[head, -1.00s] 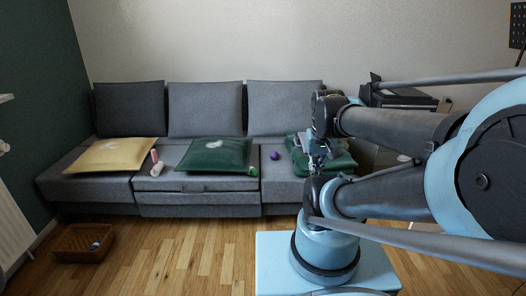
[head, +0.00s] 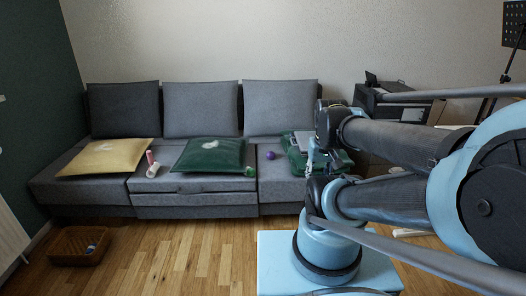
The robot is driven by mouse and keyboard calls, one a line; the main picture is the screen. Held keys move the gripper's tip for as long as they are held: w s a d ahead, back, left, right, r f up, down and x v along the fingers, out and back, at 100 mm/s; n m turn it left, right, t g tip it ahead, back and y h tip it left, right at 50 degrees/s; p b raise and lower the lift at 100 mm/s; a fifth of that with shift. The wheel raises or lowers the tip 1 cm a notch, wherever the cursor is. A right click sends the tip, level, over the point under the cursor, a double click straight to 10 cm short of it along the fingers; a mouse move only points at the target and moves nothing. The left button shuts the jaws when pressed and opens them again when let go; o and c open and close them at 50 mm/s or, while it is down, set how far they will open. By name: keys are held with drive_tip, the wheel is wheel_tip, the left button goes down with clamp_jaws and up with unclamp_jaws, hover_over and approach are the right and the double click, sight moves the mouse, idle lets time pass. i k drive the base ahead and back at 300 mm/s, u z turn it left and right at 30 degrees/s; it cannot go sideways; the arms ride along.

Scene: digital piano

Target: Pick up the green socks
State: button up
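A small bright green bundle (head: 250,171), which looks like the green socks, lies on the sofa seat by the right corner of the dark green cushion (head: 212,155). It is too small to make out clearly. My gripper (head: 312,158) seems to be at the folded arm's far end, in front of the sofa's right seat and to the right of the green bundle. It overlaps other arm links, and its fingers cannot be made out. In the picture it is apart from the bundle.
The grey sofa (head: 195,198) also holds a yellow cushion (head: 108,158), a pink item (head: 150,157), a white item (head: 153,170), a purple ball (head: 270,155) and another green cushion (head: 335,160). A brown basket (head: 65,255) stands at left. Wooden floor lies clear before the sofa.

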sight(251, 172)
drive_tip(key=z, duration=2.55)
drive_tip(key=k, duration=0.75)
drive_tip(key=u, duration=2.1)
